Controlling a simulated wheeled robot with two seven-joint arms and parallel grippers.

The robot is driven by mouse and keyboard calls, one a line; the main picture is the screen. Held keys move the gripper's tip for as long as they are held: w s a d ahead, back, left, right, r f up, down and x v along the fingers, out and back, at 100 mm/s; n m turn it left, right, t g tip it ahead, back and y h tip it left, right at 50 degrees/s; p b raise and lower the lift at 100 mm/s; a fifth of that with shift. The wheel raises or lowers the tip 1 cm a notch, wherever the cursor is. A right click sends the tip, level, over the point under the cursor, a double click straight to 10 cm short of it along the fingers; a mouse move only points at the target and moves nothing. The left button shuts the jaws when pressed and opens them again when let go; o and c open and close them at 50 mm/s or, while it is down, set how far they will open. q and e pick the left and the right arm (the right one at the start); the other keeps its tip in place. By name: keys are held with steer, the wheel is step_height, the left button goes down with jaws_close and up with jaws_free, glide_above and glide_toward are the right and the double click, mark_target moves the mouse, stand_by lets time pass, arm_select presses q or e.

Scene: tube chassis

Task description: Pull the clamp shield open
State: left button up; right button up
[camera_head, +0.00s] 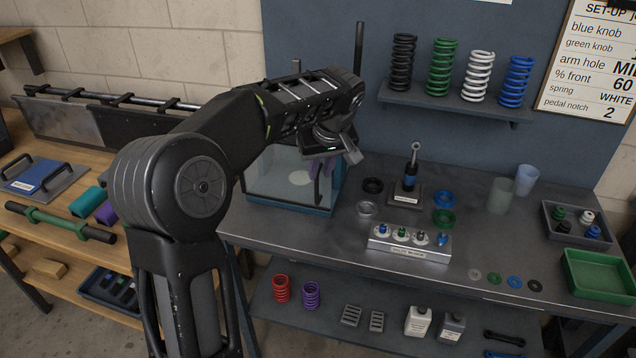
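The clear-walled box with a blue base (297,198), which looks like the clamp shield, stands at the back left of the grey workbench. A purple shape (322,178) shows through or behind its panel. My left arm covers its top and left parts, so I cannot tell how the shield is hinged or whether it is open. My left gripper (338,150) is over the box's upper right, with its fingers pointing down and right. I cannot tell whether it touches the shield, or how far apart its fingers are. My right gripper is out of view.
On the workbench (330,240) stand a small upright damper (410,170), a silver block with knobs (409,242), rings, cups (501,194) and a green tray (598,273). A spring shelf (450,106) is on the back panel. A wooden bench is at left.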

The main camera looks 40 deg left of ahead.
mark_target(317, 180)
arm_select(q)
steer(key=p+x, duration=0.1)
steer(key=x, duration=0.6)
steer(key=shift+s, duration=0.1)
steer(key=shift+c, duration=0.3)
jaws_close()
stand_by(0.9)
